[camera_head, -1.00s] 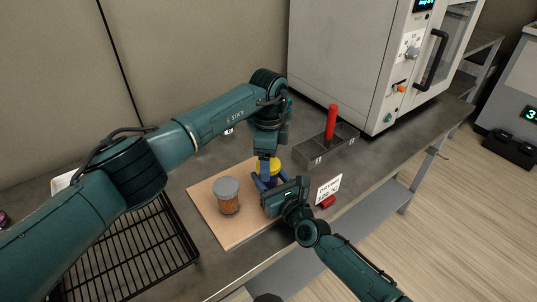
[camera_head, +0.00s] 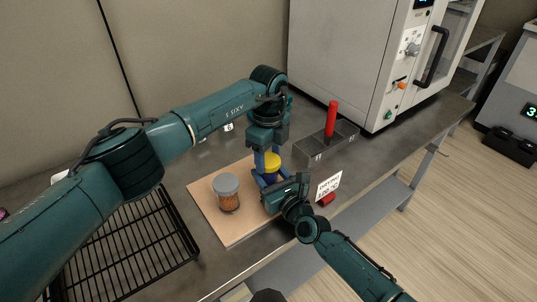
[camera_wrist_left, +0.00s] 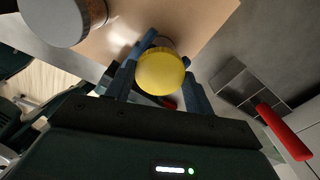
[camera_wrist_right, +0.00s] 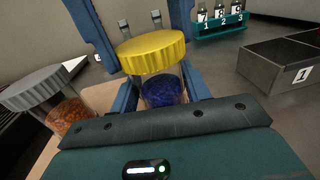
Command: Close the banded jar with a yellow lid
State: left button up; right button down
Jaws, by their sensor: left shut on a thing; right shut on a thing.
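The yellow lid (camera_wrist_right: 152,52) sits at the mouth of a clear jar with dark blue contents (camera_wrist_right: 162,92). The lid also shows in the head view (camera_head: 272,163) and the left wrist view (camera_wrist_left: 160,72). My left gripper (camera_head: 269,170) comes down from above, shut with its blue fingers on opposite sides of the lid. My right gripper (camera_wrist_right: 160,95) is shut around the jar from the side, low near the board. I cannot make out a band on the jar, as the fingers hide part of it. Whether the lid is fully seated is unclear.
A grey-lidded jar of orange-brown grains (camera_head: 227,194) stands beside it on the tan board (camera_head: 232,232). A black wire rack (camera_head: 125,255) is at front left. A divided grey bin (camera_head: 340,146) with a red-handled tool (camera_head: 332,118), a sign (camera_head: 328,187) and an oven (camera_head: 345,60) are to the right.

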pick_arm(q)
jog(key=m, duration=1.5)
jog(key=shift+m, duration=0.3)
jog(key=m, duration=0.8)
jog(key=shift+m, duration=0.3)
jog(key=m, duration=0.8)
jog(key=shift+f, duration=0.1)
jog(key=o, duration=1.1)
jog(key=shift+c, duration=0.2)
